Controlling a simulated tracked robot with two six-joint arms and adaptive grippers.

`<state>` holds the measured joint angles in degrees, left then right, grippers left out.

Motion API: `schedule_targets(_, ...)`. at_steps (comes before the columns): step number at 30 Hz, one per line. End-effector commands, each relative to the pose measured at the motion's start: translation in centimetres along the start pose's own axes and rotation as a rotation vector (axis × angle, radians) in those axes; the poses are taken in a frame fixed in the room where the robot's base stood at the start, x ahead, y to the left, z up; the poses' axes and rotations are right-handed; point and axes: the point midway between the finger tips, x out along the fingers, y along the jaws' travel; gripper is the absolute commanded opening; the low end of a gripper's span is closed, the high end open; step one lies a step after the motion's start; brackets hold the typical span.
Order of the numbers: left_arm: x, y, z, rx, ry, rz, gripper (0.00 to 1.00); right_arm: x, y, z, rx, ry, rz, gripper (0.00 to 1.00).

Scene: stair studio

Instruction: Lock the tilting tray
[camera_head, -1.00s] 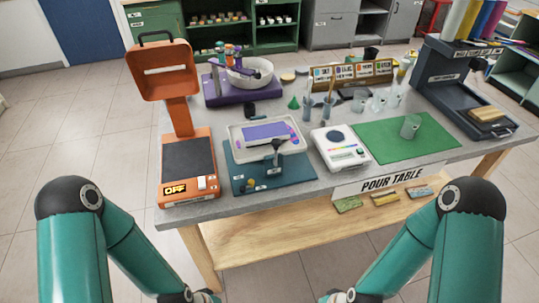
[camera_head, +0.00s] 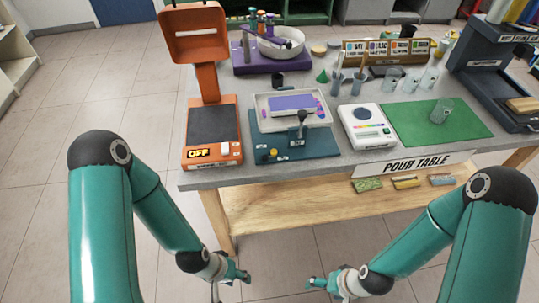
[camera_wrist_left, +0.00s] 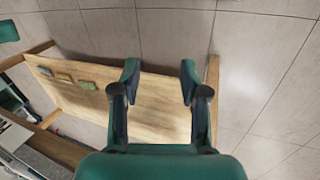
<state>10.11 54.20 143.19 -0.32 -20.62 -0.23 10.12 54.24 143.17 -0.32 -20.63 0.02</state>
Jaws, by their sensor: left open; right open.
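The tilting tray (camera_head: 261,122) is a light grey tray with a purple block (camera_head: 291,103) in it. It stands on a dark teal base (camera_head: 320,145) on the table. A black-knobbed lever (camera_head: 301,118) rises at the tray's front edge, and a yellow knob (camera_head: 272,154) sits at the base's front left. I cannot tell whether the tray is locked. My left gripper (camera_head: 243,279) is open and empty, low in front of the table; its fingers also show in the left wrist view (camera_wrist_left: 160,85) over the lower wooden shelf. My right gripper (camera_head: 316,283) is open and empty, to its right.
An orange machine marked OFF (camera_head: 212,130) stands left of the tray. A white scale (camera_head: 368,128) and a green mat (camera_head: 470,125) lie to the right. Beakers and a purple stand (camera_head: 257,62) are behind. The lower shelf (camera_head: 300,205) juts below the tabletop.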

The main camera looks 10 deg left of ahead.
Motion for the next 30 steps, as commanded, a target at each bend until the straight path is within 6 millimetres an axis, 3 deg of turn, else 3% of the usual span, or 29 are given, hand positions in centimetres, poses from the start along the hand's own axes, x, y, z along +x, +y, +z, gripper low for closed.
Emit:
schedule_targets(1, 0.0, 0.0, -0.1, 0.011, 0.003, 0.000, 0.31, 0.0, 0.0, 0.0, 0.000, 0.000, 0.000, 0.84)
schedule_targets(5, -0.1, -0.2, -1.4, 0.076, 0.063, -0.009, 0.09, 0.0, 0.0, 0.0, 0.000, 0.000, 0.000, 0.84)
schedule_targets(7, -0.9, -0.5, -3.4, 0.129, 0.150, -0.030, 0.00, 0.0, 0.0, 0.0, 0.000, 0.000, 0.000, 0.84)
schedule_targets(12, -3.1, -0.1, -11.5, 0.290, 0.466, -0.095, 0.00, 4.5, 1.6, 0.0, 0.000, 0.000, 0.000, 0.84)
schedule_targets(15, -5.4, 1.2, -15.2, 0.374, 0.646, -0.122, 0.00, 7.4, 2.7, 0.0, 0.000, -0.001, 0.000, 0.84)
schedule_targets(18, -7.9, 2.9, -17.6, 0.437, 0.805, -0.133, 0.00, 10.1, 3.7, -0.1, 0.000, 0.000, 0.000, 0.84)
schedule_targets(23, -11.7, 5.9, -19.2, 0.501, 1.024, -0.113, 0.00, 14.3, 5.2, -0.1, 0.000, 0.000, 0.000, 0.84)
schedule_targets(30, -15.0, 9.5, -18.4, 0.558, 1.213, -0.032, 0.00, 18.9, 6.8, -0.1, 0.000, 0.000, 0.000, 0.84)
